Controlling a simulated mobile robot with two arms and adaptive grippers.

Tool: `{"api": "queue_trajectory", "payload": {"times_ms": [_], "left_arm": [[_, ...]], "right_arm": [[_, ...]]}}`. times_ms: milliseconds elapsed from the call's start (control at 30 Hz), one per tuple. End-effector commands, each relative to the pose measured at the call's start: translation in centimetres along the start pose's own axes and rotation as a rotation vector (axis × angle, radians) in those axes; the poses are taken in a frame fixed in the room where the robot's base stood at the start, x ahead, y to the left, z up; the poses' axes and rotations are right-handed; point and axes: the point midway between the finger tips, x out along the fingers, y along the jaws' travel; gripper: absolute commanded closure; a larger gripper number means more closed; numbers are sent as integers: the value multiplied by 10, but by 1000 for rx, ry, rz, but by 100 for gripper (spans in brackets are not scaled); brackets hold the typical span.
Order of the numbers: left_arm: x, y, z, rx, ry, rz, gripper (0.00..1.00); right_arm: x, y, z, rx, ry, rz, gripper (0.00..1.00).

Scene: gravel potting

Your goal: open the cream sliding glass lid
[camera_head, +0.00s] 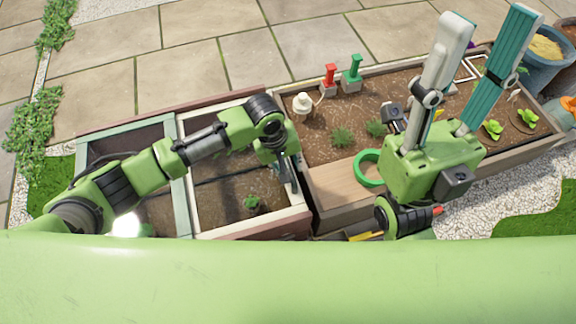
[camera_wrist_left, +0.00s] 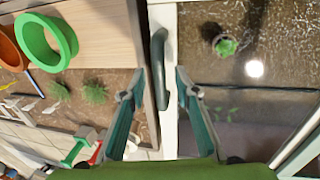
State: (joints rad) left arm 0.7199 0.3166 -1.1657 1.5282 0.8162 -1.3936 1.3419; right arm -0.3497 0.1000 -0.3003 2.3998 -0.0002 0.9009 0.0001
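The cream sliding glass lid (camera_head: 255,222) covers the right part of the cold frame, beside a grey-green framed lid (camera_head: 180,195). Soil and a small plant show through its glass. In the left wrist view the cream rail (camera_wrist_left: 166,18) carries a dark green handle (camera_wrist_left: 159,60). My left gripper (camera_wrist_left: 159,76) is open, one finger on each side of the handle; whether either touches it I cannot tell. In the head view this gripper (camera_head: 289,188) is at the lid's right rail. My right gripper (camera_head: 490,18) is open and empty, fingers pointing up above the planter.
Right of the lid is a planter with a wooden board (camera_head: 335,190), a green ring (camera_head: 369,168), seedlings, and red (camera_head: 330,75) and green (camera_head: 352,75) handled items. A blue bucket (camera_head: 540,75) stands at the far right. Paving lies behind.

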Motion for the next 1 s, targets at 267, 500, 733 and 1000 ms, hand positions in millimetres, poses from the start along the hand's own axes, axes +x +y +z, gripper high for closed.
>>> {"api": "queue_trajectory", "payload": {"times_ms": [267, 500, 733, 1000], "left_arm": [[0, 0, 0, 0, 0, 0, 100], [-1, -1, 0, -1, -1, 0, 100], [-4, -4, 1, -2, -2, -2, 100], [-6, -11, 1, -2, -4, -3, 100]], "right_arm": [[0, 0, 0, 0, -1, 0, 60], [3, 0, 0, 0, -1, 0, 60], [14, 0, -3, 0, -2, 0, 60], [28, 3, 34, -13, -179, 3, 60]]}}
